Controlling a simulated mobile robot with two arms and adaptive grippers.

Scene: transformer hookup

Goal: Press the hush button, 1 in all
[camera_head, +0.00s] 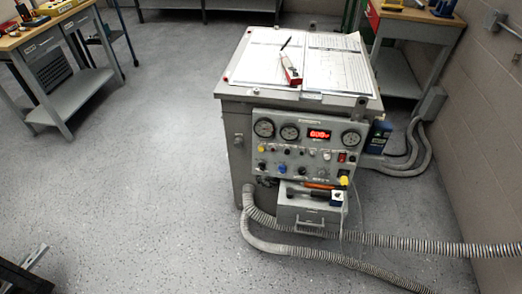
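A grey cabinet (240,150) stands in the middle right. Its front control panel (300,124) carries round gauges, a lit red digital display (319,134) and several small knobs and buttons. Among these are a yellow one (262,149) at the left, a blue one (282,167) low down, and a red switch (342,157) at the right. The labels are too small to read, so I cannot tell which one is the hush button. Neither of my grippers is in view, and nothing of mine touches the panel.
An open drawer (308,217) holding tools juts out below the panel. Ribbed hoses (380,240) cross the floor in front and to the right. Papers (335,65) lie on the cabinet top. A workbench (62,95) stands at the left; the floor between is clear.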

